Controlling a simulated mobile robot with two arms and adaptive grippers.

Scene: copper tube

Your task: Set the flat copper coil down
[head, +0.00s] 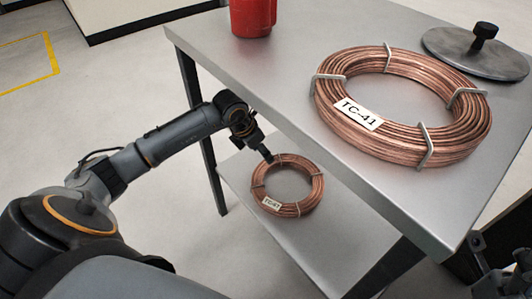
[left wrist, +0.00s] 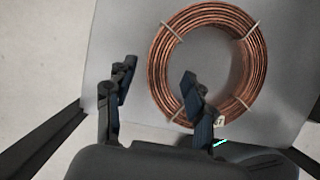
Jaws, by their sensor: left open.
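A small flat copper coil (head: 288,186) with a white tag lies on the lower shelf (head: 335,235) of the table. It also shows in the left wrist view (left wrist: 163,60), with light ties around it. My left gripper (head: 266,156) is at the coil's far-left rim. In the left wrist view my left gripper (left wrist: 158,88) is open and empty; one finger is outside the ring and the other overlaps the rim. Whether they touch is unclear. A larger coil tagged TC-41 (head: 400,100) lies on the tabletop. Dark parts, possibly my right gripper, show at the lower right; its fingers are unclear.
The grey tabletop (head: 270,65) overhangs the shelf, close to my left arm. A red container (head: 252,17) stands at its back edge, and a round grey plate with a black knob (head: 478,55) at the right. Table legs flank the shelf. Bare shelf surrounds the small coil.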

